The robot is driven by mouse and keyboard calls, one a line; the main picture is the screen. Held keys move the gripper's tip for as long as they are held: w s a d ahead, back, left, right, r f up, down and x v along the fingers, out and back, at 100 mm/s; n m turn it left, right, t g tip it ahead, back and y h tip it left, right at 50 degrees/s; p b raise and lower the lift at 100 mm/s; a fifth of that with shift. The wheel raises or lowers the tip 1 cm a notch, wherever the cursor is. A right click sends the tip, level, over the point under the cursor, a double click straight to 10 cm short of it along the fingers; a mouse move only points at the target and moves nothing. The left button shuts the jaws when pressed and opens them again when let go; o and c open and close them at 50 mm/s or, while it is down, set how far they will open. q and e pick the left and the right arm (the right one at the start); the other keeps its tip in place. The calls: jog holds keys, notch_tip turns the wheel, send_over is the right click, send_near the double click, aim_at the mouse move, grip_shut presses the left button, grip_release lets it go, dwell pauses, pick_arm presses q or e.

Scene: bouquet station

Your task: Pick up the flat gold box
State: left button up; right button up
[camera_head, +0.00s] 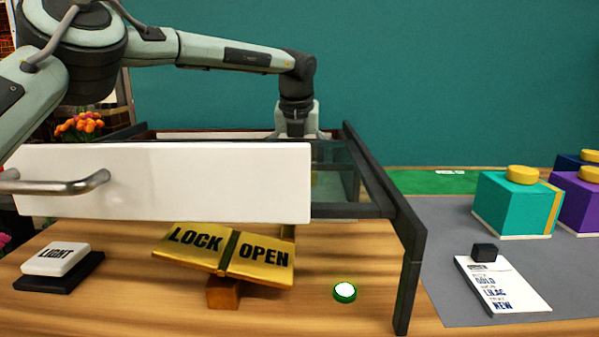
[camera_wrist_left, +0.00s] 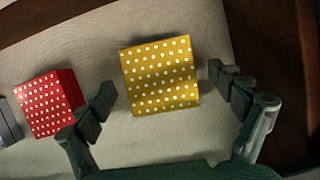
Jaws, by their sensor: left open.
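A gold box (camera_wrist_left: 160,76) with white dots lies in the drawer in the left wrist view. My left gripper (camera_wrist_left: 161,82) is open above it, one finger to each side. Gaps show between the box and both fingers, and I cannot tell the height between them. In the head view my left gripper's body (camera_head: 297,120) reaches down behind the white drawer front (camera_head: 200,178). The front hides its fingers and the box. My right gripper is not in view.
A red dotted box (camera_wrist_left: 45,104) lies left of the gold box, near the left finger. A dark wooden drawer wall (camera_wrist_left: 275,60) stands close on the right. Below the drawer, a gold LOCK/OPEN plate (camera_head: 205,248) tilts on a block. A teal box (camera_head: 510,205) stands at right.

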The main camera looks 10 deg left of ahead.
pick_arm(q)
jog(key=c, duration=1.3)
jog(key=shift+c, duration=0.2)
